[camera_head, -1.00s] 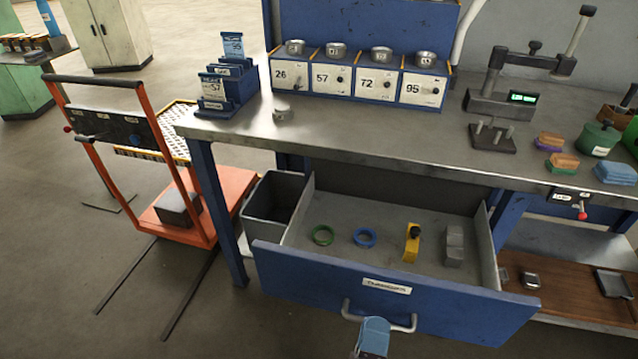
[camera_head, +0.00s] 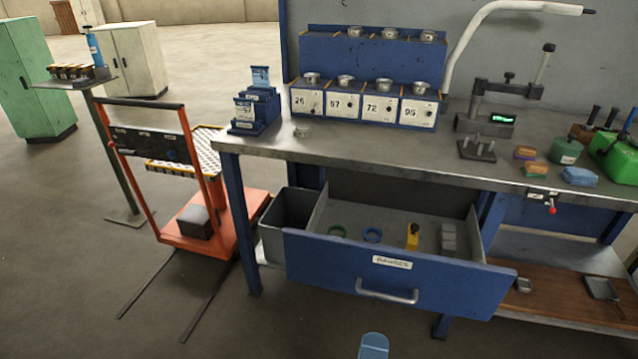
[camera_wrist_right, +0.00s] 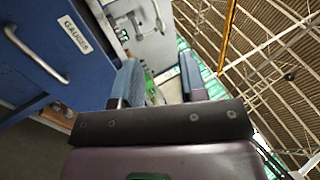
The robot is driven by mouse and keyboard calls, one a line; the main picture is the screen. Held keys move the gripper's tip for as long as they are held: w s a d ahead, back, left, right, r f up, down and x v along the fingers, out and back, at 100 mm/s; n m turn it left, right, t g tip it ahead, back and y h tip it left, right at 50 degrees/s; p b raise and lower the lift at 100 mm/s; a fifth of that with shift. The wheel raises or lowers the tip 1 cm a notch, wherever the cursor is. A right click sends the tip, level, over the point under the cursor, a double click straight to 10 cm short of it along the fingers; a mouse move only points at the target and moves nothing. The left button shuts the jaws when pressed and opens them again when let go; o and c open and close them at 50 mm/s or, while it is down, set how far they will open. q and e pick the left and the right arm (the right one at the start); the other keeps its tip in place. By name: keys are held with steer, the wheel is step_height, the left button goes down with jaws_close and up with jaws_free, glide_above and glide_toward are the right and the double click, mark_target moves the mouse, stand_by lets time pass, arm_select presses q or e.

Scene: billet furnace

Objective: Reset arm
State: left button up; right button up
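My right gripper (camera_head: 373,346) shows at the bottom edge of the head view, below the drawer handle (camera_head: 387,293) and apart from it. In the right wrist view my right gripper (camera_wrist_right: 160,78) has its two blue fingers spread, with nothing between them. The blue drawer (camera_head: 400,276), labelled GAUGES, is pulled out under the workbench. My left gripper is not in view.
The workbench (camera_head: 400,152) carries numbered boxes with metal cups, a blue card rack (camera_head: 256,108) and a measuring stand (camera_head: 486,122). A grey bin (camera_head: 285,222) stands beside the drawer. An orange cart (camera_head: 215,228) is at left. The floor in front is clear.

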steer(key=d+f+n+g+y+b, duration=0.4)
steer(key=f+n+g+y, duration=0.6)
steer(key=n, duration=1.2)
arm_select(q)
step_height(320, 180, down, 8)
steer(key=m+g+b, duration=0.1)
steer(key=b, duration=0.5)
arm_select(e)
steer(key=s+d+f+n+g+h, duration=0.1)
steer(key=s+d+f+g+h, duration=0.1)
steer(key=s+d+f, duration=0.45)
steer(key=s+d+f+n+g+h, duration=0.1)
steer(key=s+d+f, duration=0.2)
steer(key=d+f, duration=0.55)
arm_select(q)
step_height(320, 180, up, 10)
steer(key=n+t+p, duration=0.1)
steer(key=p, duration=1.1)
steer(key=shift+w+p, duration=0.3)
steer(key=shift+p, duration=0.05)
arm_select(e)
step_height(320, 180, up, 10)
steer(key=m+t, duration=0.1)
steer(key=shift+s+h, duration=0.15)
steer(key=shift+h, duration=0.25)
